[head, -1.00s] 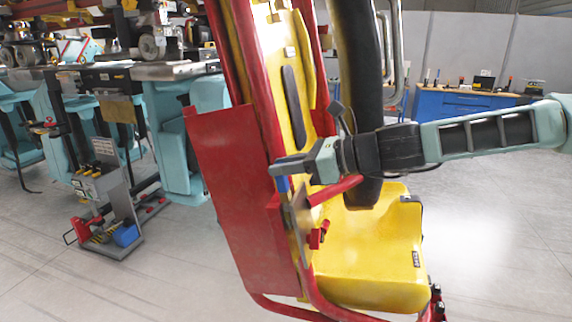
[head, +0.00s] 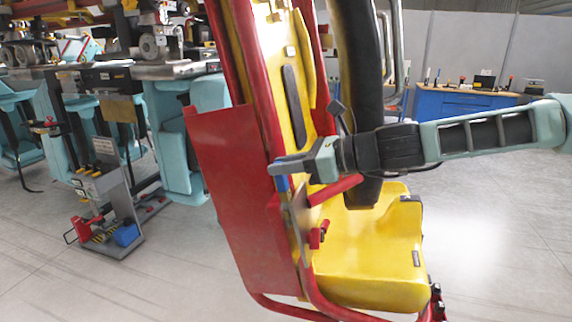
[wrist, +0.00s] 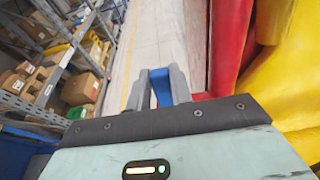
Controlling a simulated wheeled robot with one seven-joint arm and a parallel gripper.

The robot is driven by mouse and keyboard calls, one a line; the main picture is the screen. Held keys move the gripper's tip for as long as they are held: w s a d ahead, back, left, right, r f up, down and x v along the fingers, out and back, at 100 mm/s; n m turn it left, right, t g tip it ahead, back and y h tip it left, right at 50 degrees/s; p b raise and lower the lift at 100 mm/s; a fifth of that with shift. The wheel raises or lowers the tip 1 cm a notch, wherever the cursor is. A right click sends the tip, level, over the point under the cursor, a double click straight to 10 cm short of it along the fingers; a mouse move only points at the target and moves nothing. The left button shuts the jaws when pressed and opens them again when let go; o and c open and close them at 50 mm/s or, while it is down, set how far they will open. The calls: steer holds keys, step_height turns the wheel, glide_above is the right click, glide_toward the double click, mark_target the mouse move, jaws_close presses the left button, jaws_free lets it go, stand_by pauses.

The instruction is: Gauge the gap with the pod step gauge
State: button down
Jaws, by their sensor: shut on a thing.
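My gripper (head: 285,166) is shut on a blue piece, seen below the fingers in the head view (head: 283,184) and between the two grey fingers in the wrist view (wrist: 161,87). I take it to be the grip of the step gauge. A thin grey plate (head: 301,208) hangs just below and right of it; whether it belongs to the gauge I cannot tell. The yellow seat pod (head: 375,262) with its red frame is beside and behind my gripper. A large red panel (head: 228,200) stands to the left. The gap itself and any gauge contact are hidden.
A black padded restraint (head: 358,80) rises behind my wrist. Teal seats (head: 180,140) and a grey stand with a sign (head: 108,195) are at the left. A blue workbench (head: 455,104) stands at the back right. Shelves with boxes (wrist: 80,88) show in the wrist view.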

mark_target(285, 196)
steer(key=shift+s+d+f+b, duration=0.15)
steer(key=shift+f+b, duration=0.25)
steer(key=shift+f, duration=0.25)
steer(key=shift+d+f+b, duration=0.1)
steer(key=shift+f+b, duration=0.25)
steer(key=shift+f, duration=0.25)
stand_by(3.9)
steer(key=shift+r, duration=0.15)
